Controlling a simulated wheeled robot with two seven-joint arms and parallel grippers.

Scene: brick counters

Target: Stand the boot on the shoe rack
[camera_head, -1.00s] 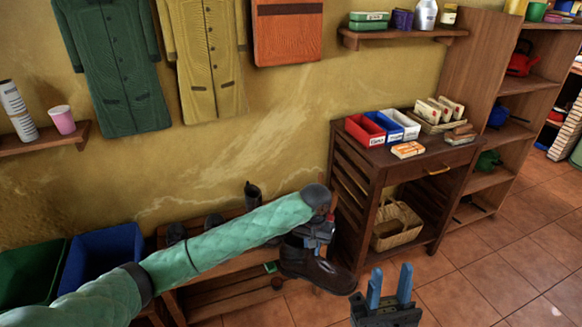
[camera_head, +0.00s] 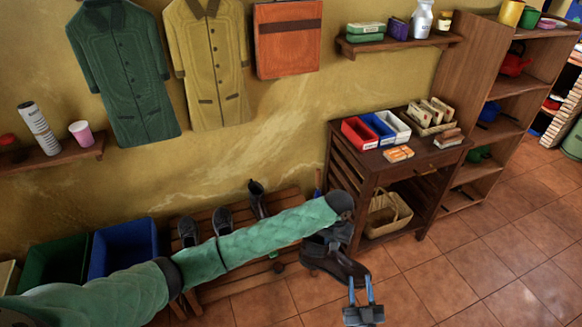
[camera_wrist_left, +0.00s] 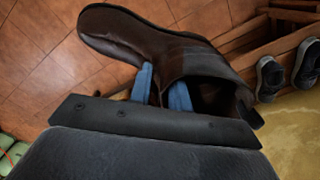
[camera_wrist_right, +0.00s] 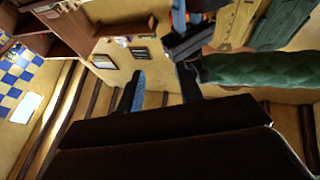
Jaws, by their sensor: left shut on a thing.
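The dark brown boot (camera_head: 340,267) is in front of the rack's right end in the head view, toe toward the lower right. My left gripper (camera_wrist_left: 163,78) is shut on the boot's upper near its opening, one blue finger on each side of the leather. In the left wrist view the boot (camera_wrist_left: 135,40) fills the middle. The wooden slatted shoe rack (camera_head: 240,290) stands along the wall, partly hidden by my left arm. Whether the boot touches the floor is unclear. My right gripper (camera_head: 361,290) is open and empty, in front of the boot.
Grey shoes (camera_head: 222,220) and a dark upright boot (camera_head: 258,197) stand on the rack's top. Blue (camera_head: 122,248) and green (camera_head: 55,262) bins adjoin its left end. A wooden cabinet (camera_head: 350,165) with a basket (camera_head: 385,212) stands to the right. Tiled floor in front is open.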

